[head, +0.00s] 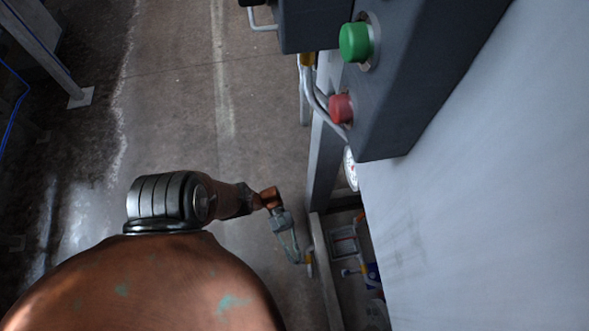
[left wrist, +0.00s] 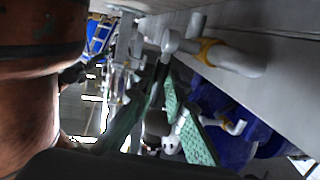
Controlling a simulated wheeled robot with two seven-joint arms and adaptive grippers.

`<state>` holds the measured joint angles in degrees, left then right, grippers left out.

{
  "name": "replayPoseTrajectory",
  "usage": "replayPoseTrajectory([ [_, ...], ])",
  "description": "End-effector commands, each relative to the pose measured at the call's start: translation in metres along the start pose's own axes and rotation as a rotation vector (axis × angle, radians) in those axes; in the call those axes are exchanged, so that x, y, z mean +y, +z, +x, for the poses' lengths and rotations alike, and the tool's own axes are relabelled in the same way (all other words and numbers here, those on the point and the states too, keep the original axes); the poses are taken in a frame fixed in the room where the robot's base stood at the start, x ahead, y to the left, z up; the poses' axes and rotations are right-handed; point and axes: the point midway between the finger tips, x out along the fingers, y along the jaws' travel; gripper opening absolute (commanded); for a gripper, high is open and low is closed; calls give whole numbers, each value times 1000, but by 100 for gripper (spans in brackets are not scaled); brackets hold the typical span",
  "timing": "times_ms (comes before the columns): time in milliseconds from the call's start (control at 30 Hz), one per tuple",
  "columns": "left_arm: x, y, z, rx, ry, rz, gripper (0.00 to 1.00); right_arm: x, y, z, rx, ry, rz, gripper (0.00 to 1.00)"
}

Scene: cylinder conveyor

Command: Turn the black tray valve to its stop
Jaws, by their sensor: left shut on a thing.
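My left gripper (head: 297,258) is low beside the edge of the machine in the head view, at the end of my copper arm. In the left wrist view its green-padded fingers (left wrist: 178,125) are close together around a pale, small handle-like part (left wrist: 180,122). I take this part for the valve handle, but its body is mostly hidden by the fingers. A black tray cannot be made out clearly in either view. How far the valve is turned cannot be told. My right gripper is in neither view.
A grey pipe with a yellow band (left wrist: 235,58) runs close to the fingers. A dark control box (head: 400,90) with a green button (head: 354,42) and a red button (head: 341,108) stands above the frame. A large pale panel (head: 480,210) fills the right. The concrete floor (head: 180,100) is clear.

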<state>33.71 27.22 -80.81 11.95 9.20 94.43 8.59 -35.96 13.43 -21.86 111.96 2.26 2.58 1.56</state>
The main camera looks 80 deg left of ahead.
Motion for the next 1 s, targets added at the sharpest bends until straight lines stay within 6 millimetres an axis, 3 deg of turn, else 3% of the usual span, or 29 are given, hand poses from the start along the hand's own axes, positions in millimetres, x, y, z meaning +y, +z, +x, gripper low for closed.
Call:
replayPoseTrajectory([
  [267, -2, 2, -3, -8, -5, 0, 0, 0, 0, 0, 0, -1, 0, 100],
  [300, -2, 2, -3, -9, -6, 0, 14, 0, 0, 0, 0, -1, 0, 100],
  [367, -1, 2, -3, -8, -6, 0, 19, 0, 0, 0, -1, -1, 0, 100],
  [567, 0, 2, -2, -6, -5, -1, 19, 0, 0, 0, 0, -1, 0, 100],
  [667, 3, 2, -5, -8, -4, 1, 19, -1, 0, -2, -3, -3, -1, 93],
  [767, 20, 5, -21, -21, -4, 22, 19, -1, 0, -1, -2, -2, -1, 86],
  [833, 42, 8, -42, -36, -2, 54, 19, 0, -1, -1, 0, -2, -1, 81],
  [933, 85, 9, -78, -63, 6, 121, 19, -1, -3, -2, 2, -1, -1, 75],
  [1000, 117, 5, -92, -67, 5, 164, 19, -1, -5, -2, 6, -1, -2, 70],
])
